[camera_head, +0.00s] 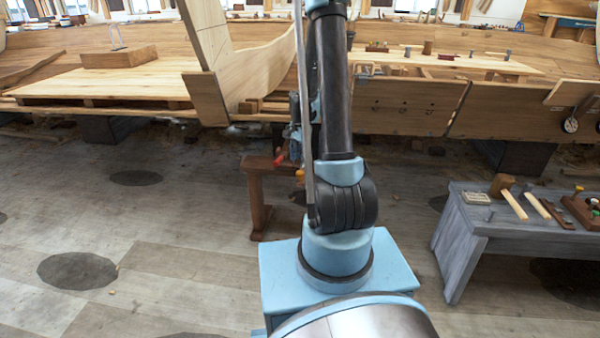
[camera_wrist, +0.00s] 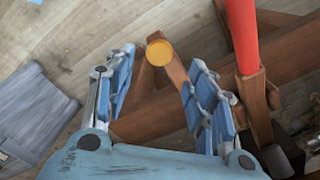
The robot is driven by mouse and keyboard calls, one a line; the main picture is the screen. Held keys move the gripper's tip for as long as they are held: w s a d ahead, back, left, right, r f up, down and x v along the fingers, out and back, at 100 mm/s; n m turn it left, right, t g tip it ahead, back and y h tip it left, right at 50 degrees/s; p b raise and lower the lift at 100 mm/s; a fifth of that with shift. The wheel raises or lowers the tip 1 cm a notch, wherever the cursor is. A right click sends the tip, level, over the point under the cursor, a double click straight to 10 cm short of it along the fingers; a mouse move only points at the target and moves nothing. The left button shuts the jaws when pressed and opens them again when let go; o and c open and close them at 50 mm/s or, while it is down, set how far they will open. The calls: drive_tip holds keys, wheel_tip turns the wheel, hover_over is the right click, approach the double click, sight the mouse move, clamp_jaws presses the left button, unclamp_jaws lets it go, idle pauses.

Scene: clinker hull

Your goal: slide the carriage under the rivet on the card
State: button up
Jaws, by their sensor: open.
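My gripper (camera_wrist: 160,60) is open in the wrist view, with one blue-padded finger on each side. A round yellow-orange knob (camera_wrist: 159,52) on a brown wooden part appears between and beyond the fingertips; I see no contact. A red handle (camera_wrist: 243,35) stands to the right of the right finger. In the head view a red piece (camera_head: 281,158) and a yellow piece (camera_head: 300,175) show beside my arm, near a brown wooden stand (camera_head: 258,195). My arm hides much of that spot. I cannot make out the carriage, the rivet or the card for certain.
A grey bench (camera_head: 480,225) on the right holds a mallet (camera_head: 511,197) and other tools. The planked wooden hull (camera_head: 410,105) runs across the back, with a light board (camera_head: 120,83) at left. The floor at left is open.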

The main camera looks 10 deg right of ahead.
sight(300, 172)
drive_tip(key=shift+f, duration=3.35)
clamp_jaws()
drive_tip(key=shift+a, duration=0.1)
